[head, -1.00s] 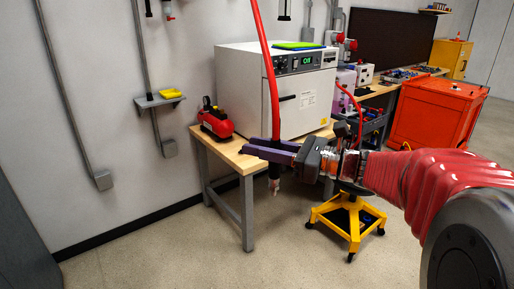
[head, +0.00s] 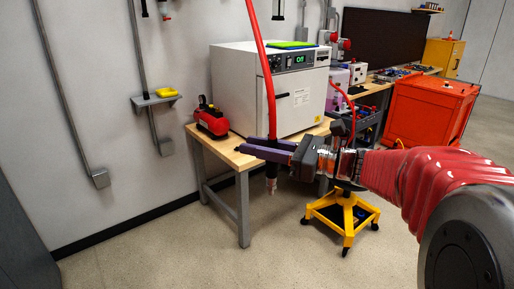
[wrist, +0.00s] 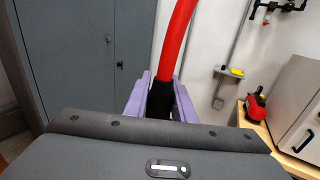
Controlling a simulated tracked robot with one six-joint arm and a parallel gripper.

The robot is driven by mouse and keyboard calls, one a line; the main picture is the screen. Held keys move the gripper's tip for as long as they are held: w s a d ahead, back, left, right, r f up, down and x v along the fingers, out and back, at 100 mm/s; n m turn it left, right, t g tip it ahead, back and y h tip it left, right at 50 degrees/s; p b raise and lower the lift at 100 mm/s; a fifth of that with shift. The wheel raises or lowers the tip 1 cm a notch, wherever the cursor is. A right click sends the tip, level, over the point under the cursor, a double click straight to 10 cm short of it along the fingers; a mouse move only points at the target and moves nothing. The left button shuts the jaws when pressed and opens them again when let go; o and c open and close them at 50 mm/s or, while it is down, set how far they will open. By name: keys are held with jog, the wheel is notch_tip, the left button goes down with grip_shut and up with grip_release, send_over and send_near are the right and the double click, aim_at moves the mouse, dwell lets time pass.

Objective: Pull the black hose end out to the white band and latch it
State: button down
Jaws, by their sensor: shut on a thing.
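A red hose (head: 261,60) hangs from above the picture and ends in a black hose end (head: 271,172) with a small pale tip. My gripper (head: 268,149) has purple fingers shut around the black part, just below the red. The hose end points down, below the fingers. In the wrist view the red hose (wrist: 176,38) rises from the black part (wrist: 160,101) between my fingers (wrist: 158,97). The white band and a latch cannot be made out. The hose's upper end is out of view.
A workbench (head: 232,160) stands behind the hose, with a white oven (head: 295,100) and a red compressor-like unit (head: 211,121). An orange cabinet (head: 430,115) is farther right. The floor at front left is clear.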

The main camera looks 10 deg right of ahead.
jog(key=w+a, duration=0.2)
jog(key=w, duration=3.5)
dwell(1.3)
dwell(1.1)
